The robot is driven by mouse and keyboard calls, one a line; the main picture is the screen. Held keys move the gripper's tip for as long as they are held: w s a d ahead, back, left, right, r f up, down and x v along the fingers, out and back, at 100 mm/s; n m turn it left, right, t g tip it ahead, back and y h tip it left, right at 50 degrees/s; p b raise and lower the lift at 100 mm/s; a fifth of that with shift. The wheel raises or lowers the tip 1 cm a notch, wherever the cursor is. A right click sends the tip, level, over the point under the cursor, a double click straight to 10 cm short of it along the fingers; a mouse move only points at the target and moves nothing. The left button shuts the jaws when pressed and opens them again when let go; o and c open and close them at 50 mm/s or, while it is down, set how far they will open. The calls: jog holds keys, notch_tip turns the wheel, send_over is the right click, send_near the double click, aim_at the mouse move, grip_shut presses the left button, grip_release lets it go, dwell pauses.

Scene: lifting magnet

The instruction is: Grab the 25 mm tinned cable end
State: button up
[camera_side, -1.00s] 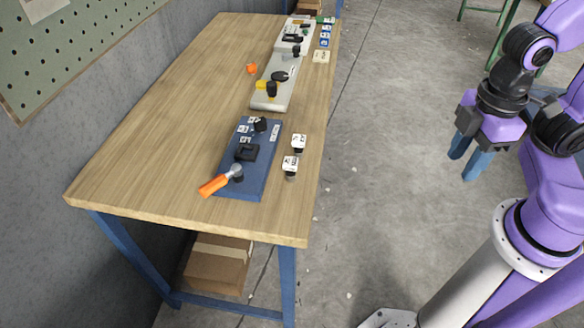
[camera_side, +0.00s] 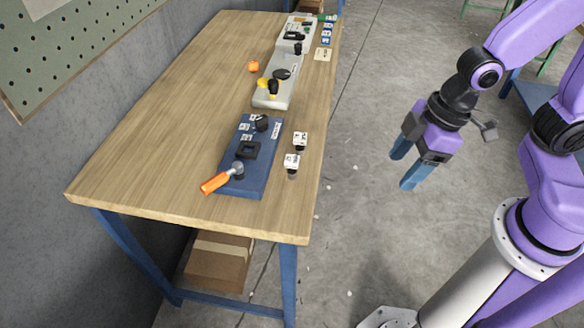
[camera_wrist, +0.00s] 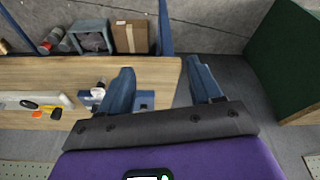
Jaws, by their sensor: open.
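Two small labelled cable-end pieces, one farther (camera_side: 300,139) and one nearer (camera_side: 291,161), stand by the table's right edge beside the blue board (camera_side: 254,180). Their white tags are too small to read, so I cannot tell which one is the 25 mm tinned end. My gripper (camera_side: 405,168) is open and empty, in the air over the floor to the right of the table, clear of both pieces. In the wrist view my fingers (camera_wrist: 160,66) are spread apart, and part of the blue board (camera_wrist: 145,99) shows near the left finger.
An orange item (camera_side: 253,66) lies beyond. The space between my gripper and the table edge is free.

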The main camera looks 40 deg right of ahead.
jog(key=w+a+f+m+t+y, duration=0.1)
jog(key=w+a+f+t+y, duration=0.1)
jog(key=w+a+f, duration=0.45)
jog(key=m+t+y, duration=0.2)
jog(key=t+y, duration=0.2)
jog(key=t, duration=0.1)
send_near(292, 163)
notch_tip(292, 163, down, 3)
jog(key=w, duration=0.3)
jog(key=shift+s+a+x, duration=0.1)
jog(key=shift+a+x, duration=0.05)
jog(key=shift+x, duration=1.15)
jog(key=shift+s+a+x, duration=0.1)
jog(key=shift+x, duration=1.15)
jog(key=shift+s+a+x, duration=0.1)
jog(key=shift+a+x, duration=0.05)
jog(key=shift+x, duration=1.15)
jog(key=shift+r, duration=0.15)
jog(key=shift+c, duration=0.3)
jog(key=c, duration=1.1)
jog(key=shift+r, duration=0.2)
